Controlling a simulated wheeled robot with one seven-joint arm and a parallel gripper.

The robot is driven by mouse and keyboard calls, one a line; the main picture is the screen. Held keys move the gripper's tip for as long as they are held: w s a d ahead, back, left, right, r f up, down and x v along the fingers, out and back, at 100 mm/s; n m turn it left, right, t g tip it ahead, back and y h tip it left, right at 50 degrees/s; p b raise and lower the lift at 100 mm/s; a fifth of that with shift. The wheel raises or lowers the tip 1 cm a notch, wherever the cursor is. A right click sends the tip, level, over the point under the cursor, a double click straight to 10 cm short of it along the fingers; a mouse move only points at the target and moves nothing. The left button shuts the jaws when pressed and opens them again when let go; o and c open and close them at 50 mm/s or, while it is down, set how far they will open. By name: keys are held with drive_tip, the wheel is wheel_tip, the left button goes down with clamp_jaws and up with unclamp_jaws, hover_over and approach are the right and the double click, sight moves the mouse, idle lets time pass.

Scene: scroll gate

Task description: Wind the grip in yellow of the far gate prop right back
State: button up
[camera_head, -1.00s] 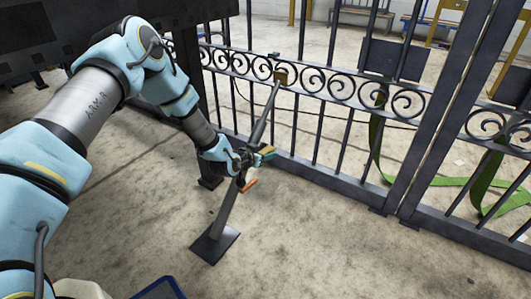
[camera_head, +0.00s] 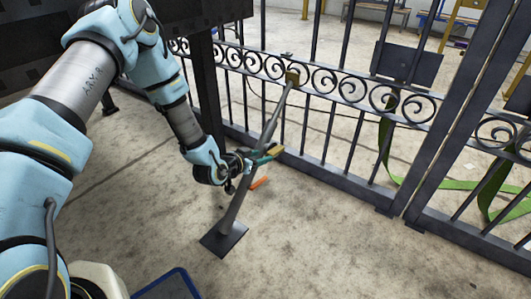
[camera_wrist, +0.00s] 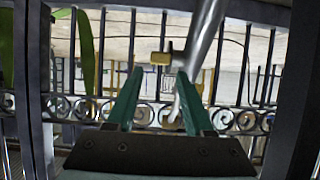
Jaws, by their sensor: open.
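The far gate prop (camera_head: 240,190) is a grey slanted pole. It runs from a dark floor plate (camera_head: 223,239) up to a brass-coloured block (camera_head: 292,77) on the gate rail. A small yellow grip (camera_head: 275,150) sticks out from the pole at mid height. In the wrist view the yellow grip (camera_wrist: 160,58) joins a dark bracket at the pole and lies around the gap between the green fingertips. My gripper (camera_head: 264,158) is open beside the pole at the yellow grip; contact cannot be told. An orange grip (camera_head: 259,182) sits lower on the prop.
The dark iron gate (camera_head: 330,85) with scrollwork stands behind the prop. A green strap (camera_head: 385,140) hangs from it and trails on the floor beyond. A dark post (camera_head: 207,85) stands left of the prop. The concrete floor (camera_head: 330,240) in front is clear.

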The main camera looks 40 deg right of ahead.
sight(280, 146)
drive_tip(key=shift+a, duration=0.15)
drive_tip(key=w+d+f+h+b, duration=0.1)
drive_tip(key=d+b, duration=0.2)
drive_tip(key=b, duration=0.3)
drive_tip(key=w+d+f+h+b, duration=0.1)
drive_tip(key=d+h+b, duration=0.1)
drive_tip(key=d+b, duration=0.2)
drive_tip(key=w+d+f+t+h+b, duration=0.1)
drive_tip(key=d+b, duration=0.3)
drive_tip(key=b, duration=0.5)
drive_tip(key=shift+d+f+h, duration=0.25)
drive_tip(key=shift+f+h, duration=0.25)
drive_tip(key=shift+w+d+r+b, duration=0.15)
drive_tip(key=shift+d+b, duration=0.2)
drive_tip(key=shift+d, duration=0.15)
clamp_jaws()
